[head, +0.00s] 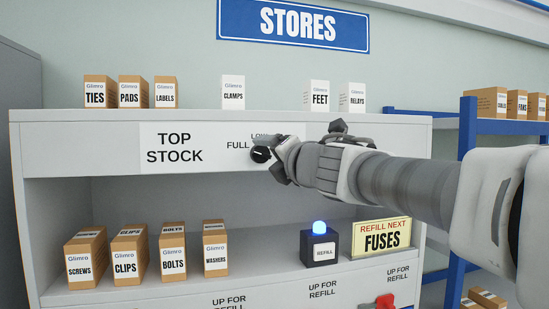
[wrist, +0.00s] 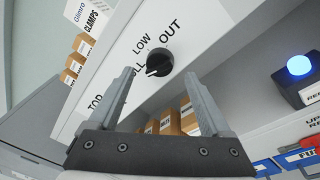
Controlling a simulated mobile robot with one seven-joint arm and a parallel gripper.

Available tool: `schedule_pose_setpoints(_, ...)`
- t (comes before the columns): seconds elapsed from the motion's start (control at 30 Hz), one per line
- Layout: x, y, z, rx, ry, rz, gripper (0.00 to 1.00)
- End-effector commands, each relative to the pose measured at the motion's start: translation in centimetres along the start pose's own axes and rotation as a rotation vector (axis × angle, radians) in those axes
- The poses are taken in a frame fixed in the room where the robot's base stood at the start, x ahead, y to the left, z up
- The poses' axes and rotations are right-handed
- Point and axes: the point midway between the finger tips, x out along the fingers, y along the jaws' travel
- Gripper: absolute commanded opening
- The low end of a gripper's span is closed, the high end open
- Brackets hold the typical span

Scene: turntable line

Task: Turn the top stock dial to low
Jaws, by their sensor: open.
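The top stock dial (head: 261,154) is a round black knob on the shelf's white front panel, right of the words TOP STOCK. In the wrist view the dial (wrist: 159,60) has the labels FULL, LOW and OUT around it. Its white mark appears to point toward FULL. My gripper (head: 284,160) is at the dial's right in the head view and hides part of the labels. In the wrist view my gripper (wrist: 159,78) is open and empty, with the dial just beyond and between the fingertips. I cannot tell whether they touch it.
Small boxes, including CLAMPS (head: 233,92), stand on the top shelf above. Brown boxes such as BOLTS (head: 173,252) stand on the shelf below. A dark box with a lit blue lamp (head: 319,245) and a yellow FUSES sign (head: 381,238) are below my arm.

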Motion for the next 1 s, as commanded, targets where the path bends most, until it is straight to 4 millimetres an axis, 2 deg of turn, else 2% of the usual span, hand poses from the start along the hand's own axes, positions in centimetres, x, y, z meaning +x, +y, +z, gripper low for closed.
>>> schedule_pose_setpoints(0.1, 1.8, 0.0, -0.1, -0.001, 0.002, 0.000, 0.82)
schedule_pose_setpoints(0.3, 3.4, 0.0, 0.0, 0.000, 0.001, 0.000, 0.82)
schedule_pose_setpoints(0.67, 3.7, 0.0, 0.0, 0.000, 0.000, 0.000, 0.82)
schedule_pose_setpoints(1.0, 3.7, 0.0, 0.0, -0.001, 0.000, 0.000, 0.23)
